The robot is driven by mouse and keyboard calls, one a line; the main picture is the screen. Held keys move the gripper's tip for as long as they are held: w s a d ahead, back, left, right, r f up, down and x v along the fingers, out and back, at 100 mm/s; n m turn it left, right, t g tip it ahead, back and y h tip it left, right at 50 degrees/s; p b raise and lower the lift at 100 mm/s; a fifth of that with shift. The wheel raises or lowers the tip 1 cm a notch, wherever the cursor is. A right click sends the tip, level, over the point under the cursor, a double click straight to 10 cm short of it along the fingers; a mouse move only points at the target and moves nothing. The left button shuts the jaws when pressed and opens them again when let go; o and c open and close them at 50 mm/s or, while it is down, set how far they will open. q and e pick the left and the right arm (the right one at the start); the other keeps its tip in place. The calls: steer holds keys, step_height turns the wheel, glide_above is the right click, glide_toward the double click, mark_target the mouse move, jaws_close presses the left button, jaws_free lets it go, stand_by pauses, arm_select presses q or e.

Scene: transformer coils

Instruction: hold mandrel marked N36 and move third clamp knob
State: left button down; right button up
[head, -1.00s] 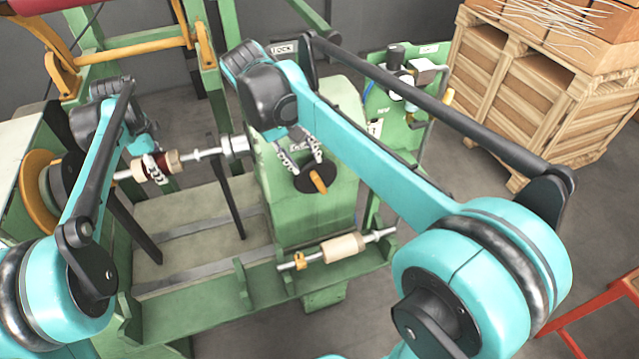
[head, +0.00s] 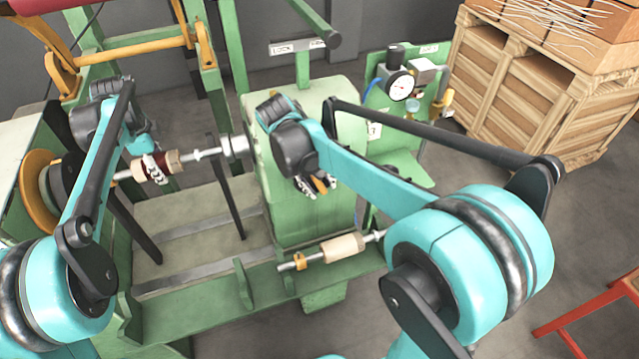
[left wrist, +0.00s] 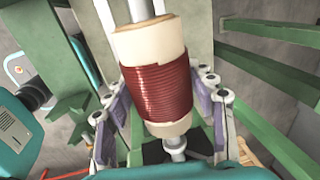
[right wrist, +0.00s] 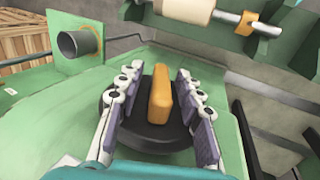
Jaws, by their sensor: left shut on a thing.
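The mounted mandrel (head: 168,165) carries a red-brown winding on a cream tube, on a shaft at the left machine. In the left wrist view its winding (left wrist: 158,95) lies between my left gripper's (left wrist: 160,110) fingers, which are shut on it. No N36 mark is legible. My right gripper (right wrist: 160,78) is open, with one finger on each side of an orange bar knob (right wrist: 161,95) on a round black disc (right wrist: 150,135). A gap shows between knob and fingers. In the head view my right gripper partly hides the knob (head: 320,184).
A second, bare cream mandrel (head: 343,247) lies on the green front rail, with a yellow collar (head: 300,262) on its shaft. A gauge panel (head: 400,85) stands behind the green housing. A wooden crate (head: 540,100) is at back right, a red stand (head: 590,315) at front right.

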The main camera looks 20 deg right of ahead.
jaws_close()
steer(key=shift+h, duration=0.3)
steer(key=h, duration=0.2)
steer(key=shift+h, duration=0.4)
steer(key=h, duration=1)
steer(key=shift+d+r+h, duration=0.1)
steer(key=shift+h, duration=0.3)
steer(key=h, duration=0.5)
steer(key=shift+w+r, duration=0.1)
steer(key=shift+r, duration=0.1)
steer(key=shift+h, duration=0.4)
